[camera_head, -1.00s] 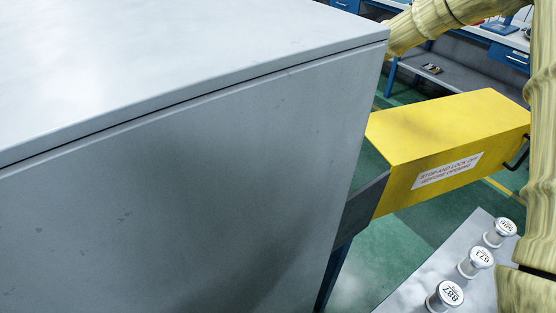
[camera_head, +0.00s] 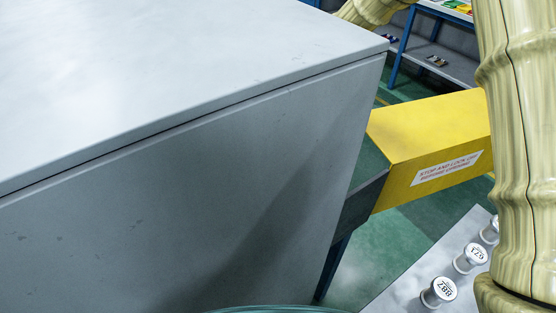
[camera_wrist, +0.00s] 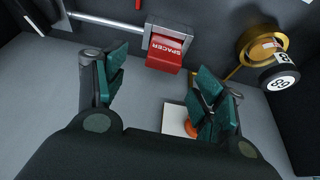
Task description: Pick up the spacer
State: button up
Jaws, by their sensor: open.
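The spacer (camera_wrist: 168,48) is a red block with its name in white letters. It shows in the upper middle of the wrist view, against a grey metal bar and bracket. My gripper (camera_wrist: 163,88) is open, with its green-padded fingers spread left and right below the spacer in the picture. Nothing is between the fingers at their tips. The spacer lies beyond the fingertips, apart from them as far as I can tell. I cannot make out the spacer or my gripper in the head view.
In the wrist view, a gold ring (camera_wrist: 262,45) and a white numbered disc (camera_wrist: 281,83) are at right; a white square (camera_wrist: 176,120) lies below. In the head view, a large grey cabinet (camera_head: 180,200) fills the left, beside a yellow box (camera_head: 420,145) and numbered spools (camera_head: 439,292).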

jog(key=x, duration=0.1)
jog(key=p+x, duration=0.1)
jog(key=x, duration=0.1)
jog(key=p+x, duration=0.1)
jog(key=x, duration=0.1)
jog(key=shift+s, duration=0.3)
jog(key=shift+a+f, duration=0.1)
jog(key=shift+f, duration=0.35)
jog(key=c, duration=1.2)
